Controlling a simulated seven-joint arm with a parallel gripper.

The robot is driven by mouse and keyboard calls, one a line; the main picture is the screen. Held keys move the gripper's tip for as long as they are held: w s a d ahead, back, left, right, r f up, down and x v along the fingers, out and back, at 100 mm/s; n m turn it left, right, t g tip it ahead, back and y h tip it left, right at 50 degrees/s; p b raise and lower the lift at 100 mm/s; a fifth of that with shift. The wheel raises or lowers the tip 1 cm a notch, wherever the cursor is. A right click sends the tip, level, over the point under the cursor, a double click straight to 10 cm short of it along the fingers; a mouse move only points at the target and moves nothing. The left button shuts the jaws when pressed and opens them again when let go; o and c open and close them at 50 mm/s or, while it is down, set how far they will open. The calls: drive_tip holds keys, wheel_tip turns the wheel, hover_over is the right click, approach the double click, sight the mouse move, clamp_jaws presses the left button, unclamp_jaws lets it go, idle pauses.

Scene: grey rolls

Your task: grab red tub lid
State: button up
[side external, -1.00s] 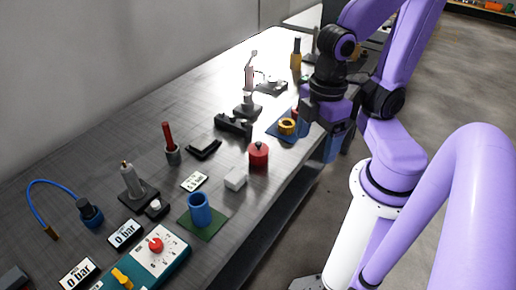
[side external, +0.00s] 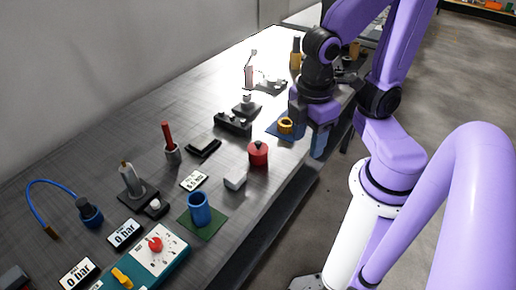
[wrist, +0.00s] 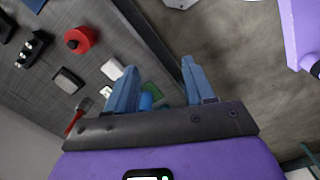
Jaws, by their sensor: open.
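In the wrist view the red tub (wrist: 81,39) lies at the upper left, outside the jaws. My gripper (side external: 319,145) is right of the tub and apart from it, at the bench's front edge. Its two blue fingers stand apart with nothing held between them in the wrist view (wrist: 160,78).
A white block (side external: 235,180) and a blue cup (side external: 200,209) on a green mat stand left of the tub. A black holder (side external: 233,122) sits behind the tub.

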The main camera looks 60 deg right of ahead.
drive_tip(key=w+a+f+n+h, duration=0.1)
drive_tip(key=w+a+f+h, duration=0.15)
drive_tip(key=w, duration=0.35)
drive_tip(key=w+a+f+n+h, duration=0.1)
drive_tip(key=w+a+f+h, duration=0.1)
drive_tip(key=w+f+h, duration=0.3)
drive_tip(key=n+h, duration=0.3)
drive_tip(key=h, duration=0.2)
approach(256, 144)
drive_tip(key=x, duration=0.4)
drive_tip(key=shift+s+d+f, duration=0.15)
drive_tip(key=shift+f, duration=0.05)
drive_tip(key=shift+x, duration=2.5)
drive_tip(key=shift+r, duration=0.15)
clamp_jaws()
